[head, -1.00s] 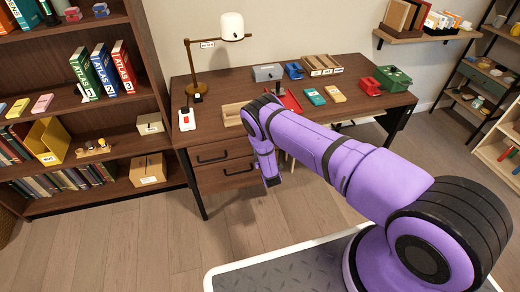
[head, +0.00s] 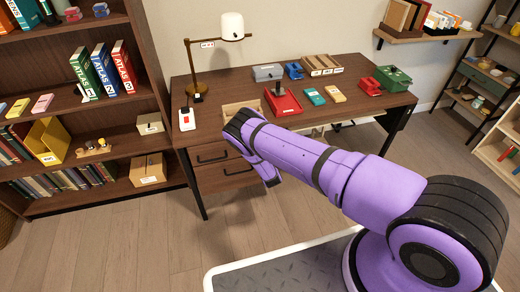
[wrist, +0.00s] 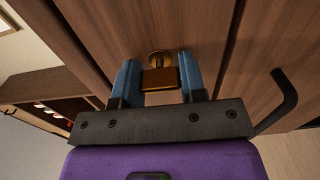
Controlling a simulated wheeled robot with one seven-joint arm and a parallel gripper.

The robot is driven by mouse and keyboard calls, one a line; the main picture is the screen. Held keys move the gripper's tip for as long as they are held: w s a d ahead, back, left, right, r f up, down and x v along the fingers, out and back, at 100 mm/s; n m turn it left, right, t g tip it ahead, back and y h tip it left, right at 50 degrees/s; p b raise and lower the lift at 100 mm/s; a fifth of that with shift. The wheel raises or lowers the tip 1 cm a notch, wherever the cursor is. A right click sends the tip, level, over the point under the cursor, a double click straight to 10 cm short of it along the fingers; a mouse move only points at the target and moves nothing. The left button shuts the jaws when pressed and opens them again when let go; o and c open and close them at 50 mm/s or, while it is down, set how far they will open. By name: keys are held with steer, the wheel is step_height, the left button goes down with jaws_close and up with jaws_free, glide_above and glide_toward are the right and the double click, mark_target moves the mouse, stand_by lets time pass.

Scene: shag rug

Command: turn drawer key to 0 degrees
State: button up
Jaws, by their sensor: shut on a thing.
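The brass drawer key (wrist: 159,80) shows in the wrist view, its flat bow between my two blue fingers. It sits at a round brass lock (wrist: 159,58) on the brown wooden drawer front (wrist: 125,25). My gripper (wrist: 160,77) is shut on the key's bow. The bow looks broad across the wrist picture; its exact angle I cannot tell. In the head view my gripper (head: 271,178) is at the front of the desk's drawers (head: 225,175), and the key is too small or hidden to see there.
A black drawer handle (wrist: 285,95) sticks out right of my gripper in the wrist view. A bookcase (head: 158,85) stands at the left. The floor before the desk is clear.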

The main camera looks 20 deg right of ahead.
stand_by(0.3)
steer(key=o, duration=0.9)
steer(key=s, duration=1)
steer(key=shift+s, duration=0.4)
